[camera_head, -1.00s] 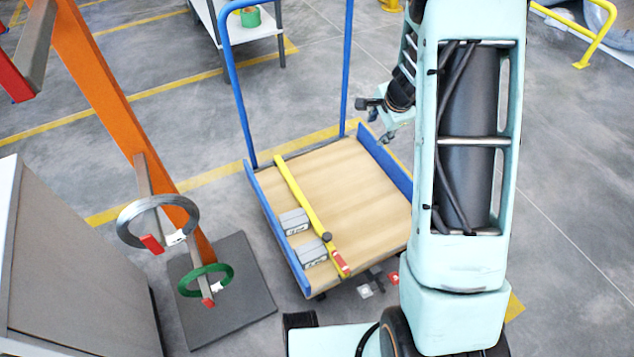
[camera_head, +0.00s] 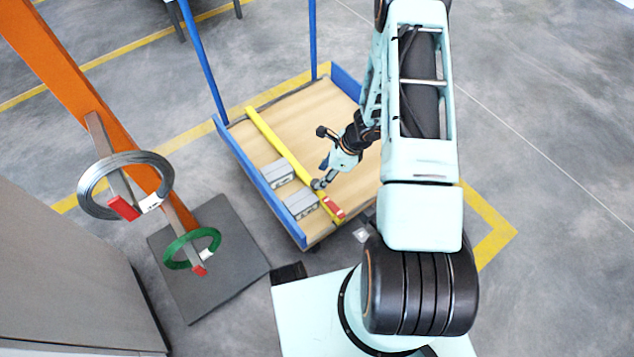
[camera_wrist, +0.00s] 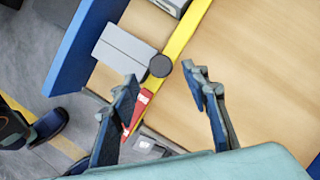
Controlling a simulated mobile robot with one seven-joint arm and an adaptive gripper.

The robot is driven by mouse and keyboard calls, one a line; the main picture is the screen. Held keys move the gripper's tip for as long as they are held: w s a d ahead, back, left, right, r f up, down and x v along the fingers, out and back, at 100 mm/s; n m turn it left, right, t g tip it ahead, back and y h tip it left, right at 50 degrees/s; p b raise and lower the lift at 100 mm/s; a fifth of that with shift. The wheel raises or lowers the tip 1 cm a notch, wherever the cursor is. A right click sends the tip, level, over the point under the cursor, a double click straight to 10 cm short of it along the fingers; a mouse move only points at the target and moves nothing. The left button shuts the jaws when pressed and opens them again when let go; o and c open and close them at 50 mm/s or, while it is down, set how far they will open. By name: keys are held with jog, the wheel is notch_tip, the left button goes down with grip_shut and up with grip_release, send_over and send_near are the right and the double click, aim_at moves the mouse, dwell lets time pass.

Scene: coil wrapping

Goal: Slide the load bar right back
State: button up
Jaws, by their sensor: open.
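The yellow load bar (camera_head: 280,145) lies across the wooden deck of the blue-framed cart (camera_head: 226,148), close to two grey boxes on its left. It has a dark round knob and a red-marked end; the bar also shows in the wrist view (camera_wrist: 184,32), with the knob (camera_wrist: 160,66) between and beyond my fingers. My gripper (camera_head: 318,184) is just over the bar near the knob. In the wrist view my gripper (camera_wrist: 165,88) is open and empty, one finger near the red end, the other over bare deck. Whether a finger touches the bar cannot be told.
Two grey boxes (camera_head: 277,174) sit between the bar and the cart's left blue rail. An orange stand (camera_head: 70,70) holding a grey coil (camera_head: 92,185) and a green coil (camera_head: 172,252) stands at left. Deck right of the bar is bare.

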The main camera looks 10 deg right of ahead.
aim_at(316, 182)
jog(key=b+x, duration=0.1)
jog(key=x, duration=0.4)
jog(key=shift+r, duration=0.1)
grip_shut()
